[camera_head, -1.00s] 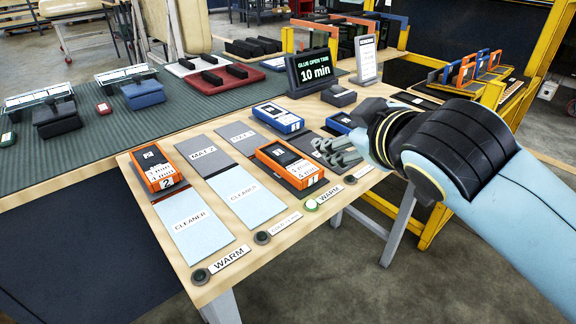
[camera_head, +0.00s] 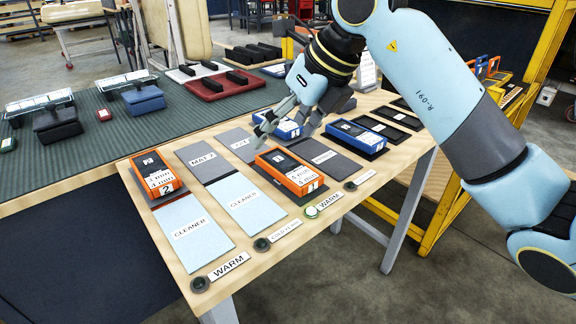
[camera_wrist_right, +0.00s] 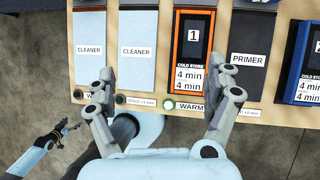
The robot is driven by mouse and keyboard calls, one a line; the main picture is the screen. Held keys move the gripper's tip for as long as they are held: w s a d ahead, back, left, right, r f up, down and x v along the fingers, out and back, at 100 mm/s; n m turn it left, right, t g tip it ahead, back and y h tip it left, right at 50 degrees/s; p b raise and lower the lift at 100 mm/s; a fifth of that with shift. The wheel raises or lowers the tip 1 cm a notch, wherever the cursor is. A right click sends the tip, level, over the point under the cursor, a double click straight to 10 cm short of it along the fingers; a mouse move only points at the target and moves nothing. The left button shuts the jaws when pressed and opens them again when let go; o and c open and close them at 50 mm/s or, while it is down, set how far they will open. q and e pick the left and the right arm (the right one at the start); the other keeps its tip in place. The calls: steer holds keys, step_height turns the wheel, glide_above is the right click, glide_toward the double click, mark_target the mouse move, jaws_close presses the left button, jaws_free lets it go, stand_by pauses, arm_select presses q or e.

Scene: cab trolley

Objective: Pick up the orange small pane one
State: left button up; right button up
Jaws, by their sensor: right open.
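The orange box marked 1 (camera_head: 296,182) lies on a dark mat on the wooden table, label up. It also shows in the right wrist view (camera_wrist_right: 191,50), ahead of the fingers and right of the middle between them. A second orange box, marked 2 (camera_head: 163,184), lies further left. My right gripper (camera_head: 283,128) is open and empty above the table, behind orange box 1 in the head view. Its spread fingers show in the right wrist view (camera_wrist_right: 166,92). My left gripper (camera_wrist_right: 62,132) seems to show small at the lower left there; its jaws are unclear.
Light blue CLEANER cards (camera_head: 193,230) and a dark PRIMER mat (camera_head: 327,160) flank the orange boxes. A blue box (camera_head: 356,134) lies behind; another (camera_head: 287,130) is partly hidden by my gripper. Round buttons and WARM labels (camera_head: 229,264) line the front edge.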

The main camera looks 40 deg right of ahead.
mark_target(288, 165)
steer(key=d, duration=0.1)
steer(key=d+h, duration=0.1)
steer(key=d+f+g+h, duration=0.1)
steer(key=shift+s+d+m, duration=0.25)
steer(key=shift+s+m, duration=0.05)
steer(key=shift+s, duration=0.1)
steer(key=x, duration=0.4)
steer(key=shift+s+d+b, duration=0.1)
steer(key=shift+b, duration=0.25)
steer(key=x, duration=0.6)
steer(key=shift+w+b, duration=0.25)
steer(key=shift+b, duration=0.15)
steer(key=c, duration=1.3)
steer(key=shift+c, duration=0.6)
steer(key=shift+r, duration=0.1)
